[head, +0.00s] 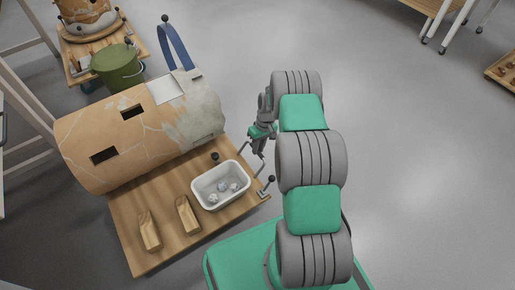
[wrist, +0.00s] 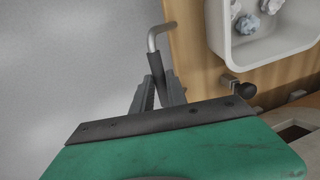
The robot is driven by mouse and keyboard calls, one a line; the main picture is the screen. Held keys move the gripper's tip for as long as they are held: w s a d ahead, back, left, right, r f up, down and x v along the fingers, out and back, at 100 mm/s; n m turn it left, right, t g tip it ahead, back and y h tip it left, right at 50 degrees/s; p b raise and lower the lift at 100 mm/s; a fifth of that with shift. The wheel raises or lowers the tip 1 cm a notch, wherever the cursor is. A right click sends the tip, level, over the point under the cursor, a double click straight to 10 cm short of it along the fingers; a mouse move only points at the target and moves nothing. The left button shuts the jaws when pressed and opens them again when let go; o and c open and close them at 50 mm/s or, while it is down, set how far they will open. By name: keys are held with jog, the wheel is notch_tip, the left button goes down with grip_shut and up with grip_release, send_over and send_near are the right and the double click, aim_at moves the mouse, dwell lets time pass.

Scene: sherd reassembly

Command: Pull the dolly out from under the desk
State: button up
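The dolly appears to be the low wooden platform (head: 185,238) at lower left in the head view. A bent metal handle (wrist: 161,32) with a dark sleeve stands at its edge in the wrist view. My gripper (wrist: 163,90) has its fingers on both sides of the dark sleeve, with no clear gap. In the head view my gripper (head: 259,140) is just beyond the platform's right corner. A large cracked clay vessel (head: 150,140) lies on its side on the platform. A white tub (head: 240,198) holding pale pieces and two wooden blocks (head: 148,231) (head: 187,215) sit in front of it.
A blue strap (head: 174,45) rises behind the vessel. A second wooden platform (head: 76,72) with a green bucket (head: 118,67) and a pot stands at the back left, beside pale frame legs (head: 40,25). White table legs (head: 455,25) are at upper right.

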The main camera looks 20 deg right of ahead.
jog(key=o, duration=0.4)
jog(key=r+p, duration=0.1)
jog(key=r, duration=0.1)
jog(key=d+r+p, duration=0.1)
jog(key=r, duration=0.2)
jog(key=r+p, duration=0.1)
jog(key=r, duration=0.1)
jog(key=shift+w+d+r, duration=0.15)
jog(key=shift+d+r, duration=0.05)
jog(key=shift+r, duration=0.1)
